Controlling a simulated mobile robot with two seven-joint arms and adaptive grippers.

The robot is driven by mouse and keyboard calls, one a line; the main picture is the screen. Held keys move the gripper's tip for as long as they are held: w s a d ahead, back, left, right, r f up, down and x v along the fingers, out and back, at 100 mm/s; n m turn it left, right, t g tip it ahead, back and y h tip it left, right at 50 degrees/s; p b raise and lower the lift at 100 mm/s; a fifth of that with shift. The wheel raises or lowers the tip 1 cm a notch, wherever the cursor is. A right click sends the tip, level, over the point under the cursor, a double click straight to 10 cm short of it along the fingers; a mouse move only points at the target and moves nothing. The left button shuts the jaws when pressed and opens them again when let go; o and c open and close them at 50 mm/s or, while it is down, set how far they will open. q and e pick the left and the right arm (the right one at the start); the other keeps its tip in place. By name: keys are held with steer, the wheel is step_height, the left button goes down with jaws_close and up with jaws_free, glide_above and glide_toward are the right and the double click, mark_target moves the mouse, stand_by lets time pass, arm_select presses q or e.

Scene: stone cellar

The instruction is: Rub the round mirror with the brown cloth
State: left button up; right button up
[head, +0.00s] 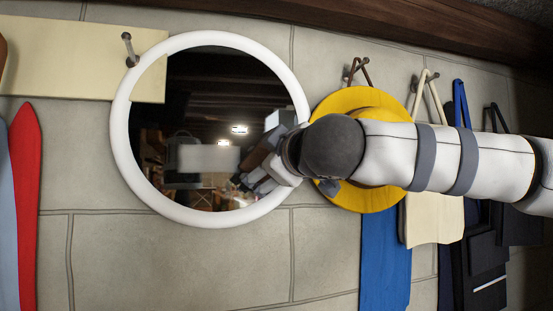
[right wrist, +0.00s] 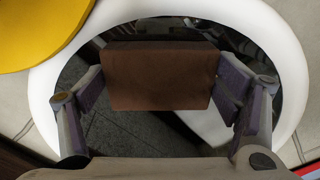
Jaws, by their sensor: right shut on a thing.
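The round mirror (head: 225,75) has a thick white frame and hangs on the stone wall, left of centre in the head view. It also fills the middle of the right wrist view (right wrist: 130,137), with reflections in the glass. The brown cloth (right wrist: 160,80) is a folded, block-like pad between the fingers of my right gripper (head: 262,180), which is shut on it. The pad is in front of the glass; whether it touches cannot be told. In the head view my gripper overlaps the mirror's right side, and the cloth is hard to make out there. My left gripper is not in view.
A yellow round thing, like a hat (head: 340,195), hangs close to the mirror's right edge, partly behind my right arm. Blue cloth (head: 385,265), a cream piece (head: 432,220) and dark items hang further right. A cream board (head: 70,60) and a red pointed piece (head: 27,200) are left.

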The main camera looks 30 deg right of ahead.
steer(key=shift+w+a, duration=0.3)
steer(key=shift+a, duration=1.2)
steer(key=shift+w+a, duration=0.35)
steer(key=shift+a, duration=1.15)
steer(key=shift+w+a, duration=0.3)
steer(key=shift+a, duration=1.2)
steer(key=shift+w+a, duration=0.2)
steer(key=shift+a, duration=0.95)
steer(key=shift+w+a, duration=0.2)
steer(key=shift+a, duration=1)
steer(key=shift+w+a, duration=0.2)
steer(key=shift+a, duration=0.95)
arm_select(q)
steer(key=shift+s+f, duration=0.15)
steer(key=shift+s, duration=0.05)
arm_select(e)
steer(key=shift+s+r, duration=0.1)
steer(key=shift+s, duration=0.1)
steer(key=p, duration=0.2)
glide_toward(180, 158)
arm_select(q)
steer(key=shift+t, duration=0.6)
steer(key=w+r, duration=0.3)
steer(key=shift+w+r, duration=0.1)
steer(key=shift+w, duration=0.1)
arm_select(e)
steer(key=shift+w, duration=0.25)
steer(key=shift+s, duration=0.1)
